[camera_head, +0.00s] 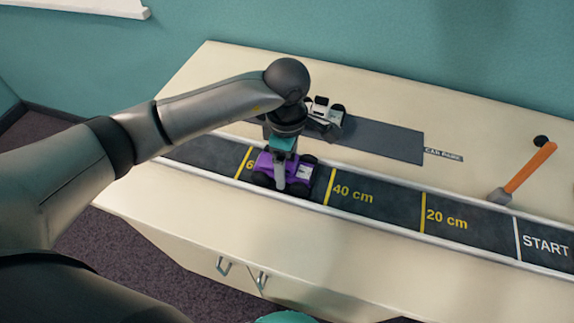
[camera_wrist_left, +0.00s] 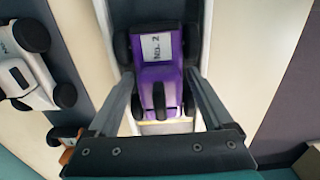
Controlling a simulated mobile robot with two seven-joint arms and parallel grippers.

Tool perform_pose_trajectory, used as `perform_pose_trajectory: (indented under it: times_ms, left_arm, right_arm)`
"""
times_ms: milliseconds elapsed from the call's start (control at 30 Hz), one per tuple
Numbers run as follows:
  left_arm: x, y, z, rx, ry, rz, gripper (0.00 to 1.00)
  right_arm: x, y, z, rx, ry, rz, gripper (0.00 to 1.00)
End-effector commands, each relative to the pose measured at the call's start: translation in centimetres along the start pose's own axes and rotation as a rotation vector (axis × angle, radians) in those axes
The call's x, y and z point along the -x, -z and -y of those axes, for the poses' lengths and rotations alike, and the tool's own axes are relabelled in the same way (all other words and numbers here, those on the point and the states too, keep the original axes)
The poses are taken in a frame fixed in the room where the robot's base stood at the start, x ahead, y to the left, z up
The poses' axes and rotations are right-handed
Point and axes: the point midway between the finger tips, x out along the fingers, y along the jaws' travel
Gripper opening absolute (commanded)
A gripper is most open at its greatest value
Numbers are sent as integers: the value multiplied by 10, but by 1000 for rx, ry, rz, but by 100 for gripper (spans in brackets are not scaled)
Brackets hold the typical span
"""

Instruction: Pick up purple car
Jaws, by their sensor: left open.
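The purple car (camera_head: 263,163) sits on the dark track between the 60 and 40 cm lines, partly hidden by my left gripper (camera_head: 287,170). In the left wrist view the purple car (camera_wrist_left: 157,76) has black wheels and a white label reading "No. 2". The left gripper (camera_wrist_left: 160,76) is open there, with one finger on each side of the car's body. I cannot tell whether the fingers touch it. My right gripper is not in view.
An orange lever (camera_head: 530,167) stands near START. Low rails (camera_head: 400,228) edge the track. A wall is behind.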

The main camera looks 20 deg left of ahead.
Motion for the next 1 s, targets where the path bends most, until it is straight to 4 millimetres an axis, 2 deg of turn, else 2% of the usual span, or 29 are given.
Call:
perform_pose_trajectory:
  times_ms: [167, 800, 1000]
  left_arm:
    - [0, 0, 0, 0, 0, 0, 83]
    - [1, 0, 0, 0, -1, 0, 11]
    - [1, 0, 0, 0, -2, 1, 9]
  right_arm:
    - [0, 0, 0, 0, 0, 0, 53]
    - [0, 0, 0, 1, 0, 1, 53]
    - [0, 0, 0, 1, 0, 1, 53]
